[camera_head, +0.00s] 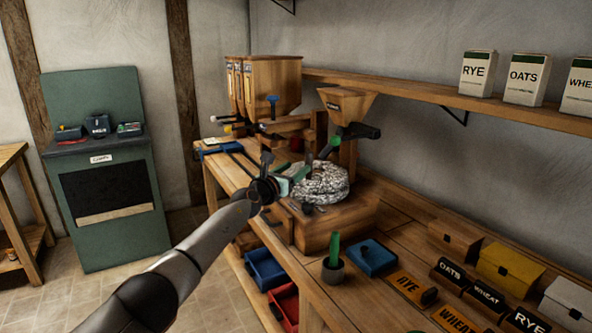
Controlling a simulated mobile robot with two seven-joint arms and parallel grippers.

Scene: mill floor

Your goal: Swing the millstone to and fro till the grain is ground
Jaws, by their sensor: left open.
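The millstone (322,186) is a round, speckled grey stone on a wooden mill base (335,220) on the bench. A green handle (330,147) stands up at a slant by the stone's far side. A wooden hopper (345,104) is mounted above and behind the stone. My left gripper (290,180) is open at the stone's left edge. Its fingers point toward the stone and overlap its rim in the picture; I cannot tell whether they touch it. The green handle is apart from the fingers. No grain can be made out. My right gripper is not in view.
A larger wooden bin unit (270,85) stands behind on the bench. In front are a green brush-like item in a pot (333,270), a blue box (371,257) and labelled boxes (495,268). A shelf (430,92) holds grain packets. A green cabinet (105,200) stands left.

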